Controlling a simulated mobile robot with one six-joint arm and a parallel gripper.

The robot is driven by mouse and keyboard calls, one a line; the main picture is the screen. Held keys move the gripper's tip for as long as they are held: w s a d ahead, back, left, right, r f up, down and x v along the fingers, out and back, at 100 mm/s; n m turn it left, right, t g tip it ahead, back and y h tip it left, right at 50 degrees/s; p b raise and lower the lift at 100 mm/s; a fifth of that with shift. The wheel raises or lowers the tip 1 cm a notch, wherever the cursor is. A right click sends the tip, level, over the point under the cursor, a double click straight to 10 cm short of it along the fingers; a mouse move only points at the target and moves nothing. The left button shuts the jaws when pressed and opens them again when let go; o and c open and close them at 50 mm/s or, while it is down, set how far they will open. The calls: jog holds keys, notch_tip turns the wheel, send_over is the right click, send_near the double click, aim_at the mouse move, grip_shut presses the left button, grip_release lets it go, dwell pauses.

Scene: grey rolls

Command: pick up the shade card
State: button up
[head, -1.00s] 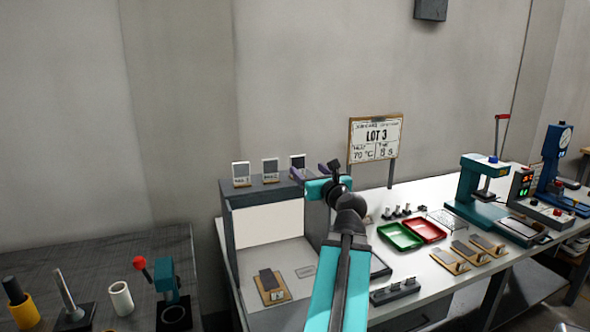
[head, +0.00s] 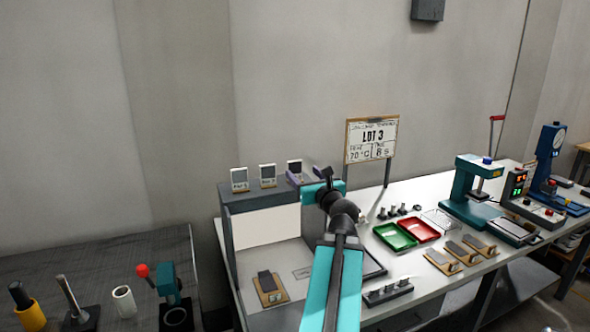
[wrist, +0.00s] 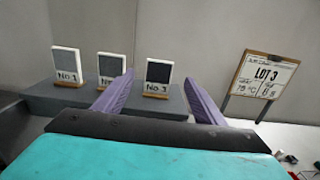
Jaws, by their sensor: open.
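Three small framed shade cards stand in a row on top of the grey booth, each on a small base. In the wrist view they are labelled No.1 (wrist: 67,66), No.2 (wrist: 111,68), its label partly hidden, and No.3 (wrist: 158,78). In the head view they show as the left card (head: 240,179), the middle card (head: 267,176) and the right card (head: 294,167). My gripper (head: 305,174) is open, its purple fingers at the right card. In the wrist view card No.3 appears between the fingertips of my gripper (wrist: 159,79). Whether the fingers surround it or stop short is unclear.
The booth (head: 231,236) holds a dark sample on a wooden board (head: 270,288). The LOT 3 sign (head: 371,141) stands right of my gripper. A green tray (head: 395,237) and red tray (head: 419,230) lie on the white bench, with presses further right.

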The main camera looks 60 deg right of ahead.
aim_at(296, 166)
jog(key=shift+w+d+p, duration=0.3)
jog(key=shift+w+p, duration=0.15)
jog(key=shift+p, duration=1.4)
jog(key=shift+p+x, duration=0.55)
jog(key=shift+x, duration=2.25)
jog(key=shift+d+f, duration=0.1)
jog(key=shift+w, duration=0.1)
jog(key=shift+p+x, duration=0.6)
jog(key=shift+x, duration=0.75)
jog(key=shift+p+x, duration=0.3)
jog(key=shift+x, duration=0.9)
jog(key=c, duration=1.1)
